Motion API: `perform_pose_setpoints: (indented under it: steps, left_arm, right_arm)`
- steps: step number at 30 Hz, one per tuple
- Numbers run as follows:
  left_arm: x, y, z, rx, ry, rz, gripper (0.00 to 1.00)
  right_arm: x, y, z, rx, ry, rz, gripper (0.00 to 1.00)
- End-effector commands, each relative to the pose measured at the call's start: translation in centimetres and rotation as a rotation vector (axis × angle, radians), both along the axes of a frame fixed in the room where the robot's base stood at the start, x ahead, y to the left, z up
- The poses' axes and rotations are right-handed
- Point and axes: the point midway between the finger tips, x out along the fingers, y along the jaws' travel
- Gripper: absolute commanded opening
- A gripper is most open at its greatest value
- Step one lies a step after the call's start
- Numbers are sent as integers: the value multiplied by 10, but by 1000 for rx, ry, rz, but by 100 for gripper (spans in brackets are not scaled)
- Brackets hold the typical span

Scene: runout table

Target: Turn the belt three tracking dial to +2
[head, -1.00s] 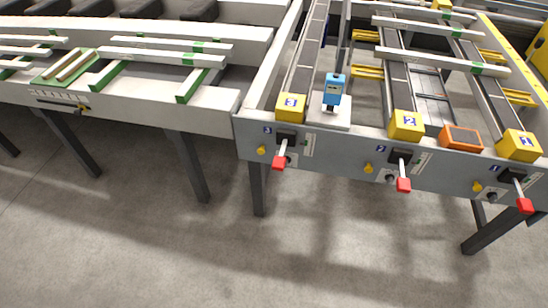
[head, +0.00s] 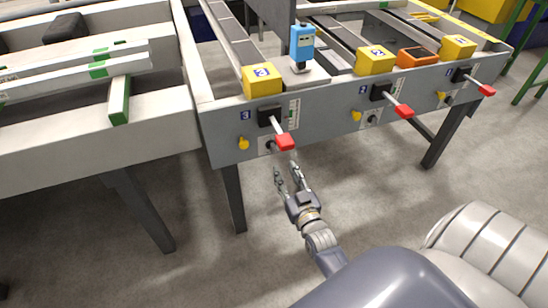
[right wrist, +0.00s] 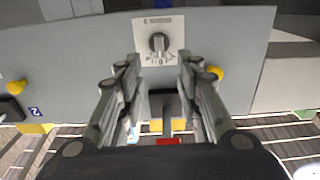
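The belt three tracking dial (head: 269,146) is a small dark knob low on the grey front panel, partly hidden by the red lever tip. In the right wrist view the dial (right wrist: 159,44) is a grey knob on a white marked plate, seen upside down; its setting is too small to read surely. My right gripper (head: 286,172) is open and empty, just below and in front of the panel. In the right wrist view its fingertips (right wrist: 160,62) are spread, with the dial framed between and beyond them. My left gripper is not in view.
The belt three lever with its red tip (head: 285,142) juts out above the dial. A yellow button (head: 243,143) is left of the dial. A yellow block (head: 262,80) and a blue device (head: 303,45) stand above the panel. Open floor lies in front.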

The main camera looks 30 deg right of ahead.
Motion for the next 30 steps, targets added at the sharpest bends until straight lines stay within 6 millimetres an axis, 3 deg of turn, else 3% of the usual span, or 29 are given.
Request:
perform_pose_setpoints:
  steps: [16,21,30]
  left_arm:
    - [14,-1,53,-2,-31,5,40]
    - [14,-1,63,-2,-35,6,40]
    - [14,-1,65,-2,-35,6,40]
  right_arm:
    - [87,-20,-1,0,1,2,32]
    - [99,-23,0,0,2,2,32]
    - [101,-23,0,1,3,2,32]
